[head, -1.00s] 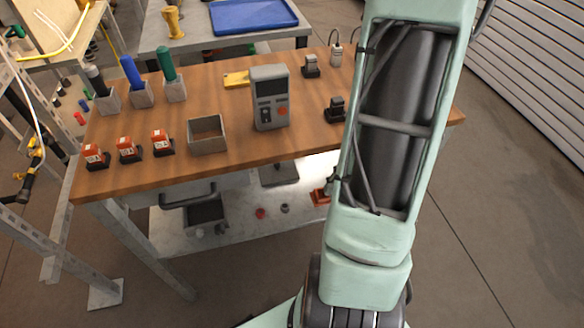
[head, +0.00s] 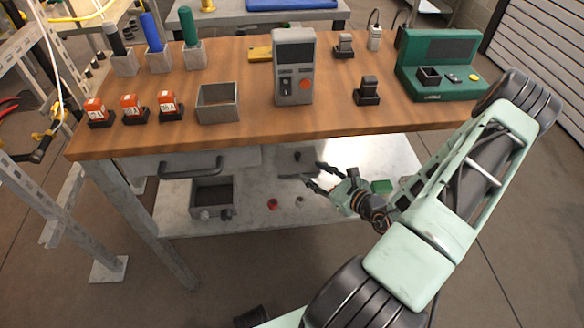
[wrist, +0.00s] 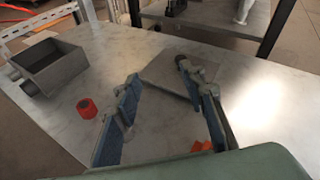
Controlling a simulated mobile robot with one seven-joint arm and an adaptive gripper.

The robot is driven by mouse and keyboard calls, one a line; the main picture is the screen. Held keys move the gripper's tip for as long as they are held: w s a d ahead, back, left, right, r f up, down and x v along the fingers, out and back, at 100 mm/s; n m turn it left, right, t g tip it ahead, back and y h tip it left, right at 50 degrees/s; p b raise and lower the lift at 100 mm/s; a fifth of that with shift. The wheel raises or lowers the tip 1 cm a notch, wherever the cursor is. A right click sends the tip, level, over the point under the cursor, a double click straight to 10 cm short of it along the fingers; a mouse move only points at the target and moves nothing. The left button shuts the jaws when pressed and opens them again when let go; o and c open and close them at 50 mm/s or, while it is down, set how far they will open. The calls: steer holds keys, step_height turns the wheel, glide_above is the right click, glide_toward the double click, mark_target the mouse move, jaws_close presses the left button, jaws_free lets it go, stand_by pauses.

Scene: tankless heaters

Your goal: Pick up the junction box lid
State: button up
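The flat grey lid (head: 290,163) with a dark knob lies on the lower metal shelf, under the wooden tabletop. In the wrist view the lid (wrist: 160,78) lies beyond and between the fingers, its right part partly covered by one finger. My gripper (head: 314,176) is just in front of the lid in the head view, with its fingers spread and nothing between them. The wrist view also shows the gripper (wrist: 160,84) open. Contact between fingers and lid cannot be told. The open grey junction box (head: 211,184) stands on the same shelf, left of the lid.
A red cap (head: 272,204) lies on the shelf (head: 245,222) between box and gripper. An orange piece (wrist: 203,146) shows near the right finger. The wooden tabletop (head: 240,125) overhangs, with a drawer handle (head: 190,168) at left. Bare shelf lies right of the lid.

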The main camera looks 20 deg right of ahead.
mark_target(299, 157)
steer(key=f+m, duration=0.1)
steer(key=w+f+m+h, duration=0.1)
steer(key=d+f+m+h, duration=0.1)
steer(key=m, duration=0.1)
steer(key=shift+w+b, duration=0.35)
steer(key=b+x, duration=0.1)
steer(key=x, duration=0.4)
steer(key=shift+w+d+r, duration=0.1)
steer(key=x, duration=0.1)
steer(key=b+x, duration=0.2)
steer(key=x, duration=0.1)
steer(key=shift+w+d+r, duration=0.15)
steer(key=shift+w+d, duration=0.1)
steer(key=shift+d, duration=0.15)
steer(key=shift+w+a+b, duration=0.1)
steer(key=shift+w+b, duration=0.25)
steer(key=shift+w, duration=0.2)
jaws_close()
